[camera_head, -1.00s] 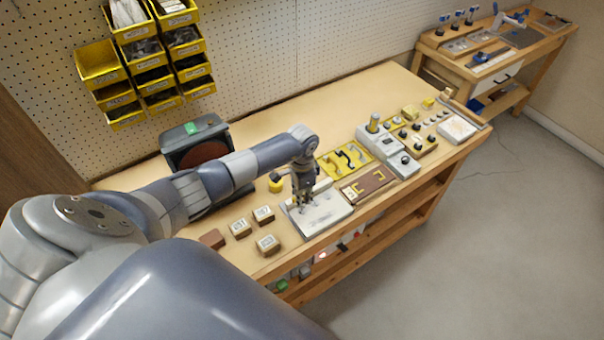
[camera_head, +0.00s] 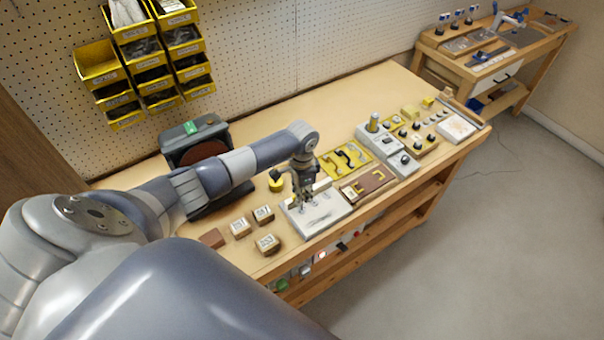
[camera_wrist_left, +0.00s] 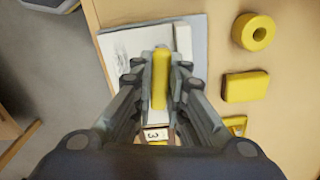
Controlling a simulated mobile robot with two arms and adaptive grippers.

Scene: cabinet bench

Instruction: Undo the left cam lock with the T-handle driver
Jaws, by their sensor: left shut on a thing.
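The left gripper (camera_head: 304,200) is over the left part of a pale grey board (camera_head: 325,222) on the bench. In the left wrist view its fingers (camera_wrist_left: 160,85) are shut on a yellow bar, the T-handle of the driver (camera_wrist_left: 160,78). The driver's shaft and tip are hidden beneath the handle and fingers. The board also shows in the wrist view (camera_wrist_left: 122,45), under the fingers. The cam locks are too small or covered to tell apart, so I cannot tell whether the driver touches one. The right gripper is not in view.
Several small labelled blocks (camera_head: 267,243) lie left of the board. A yellow ring (camera_wrist_left: 254,31) and yellow block (camera_wrist_left: 246,86) lie beside it. A brown panel (camera_head: 368,186) and yellow tray (camera_head: 345,158) are to the right. The bench's front edge is close to the board.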

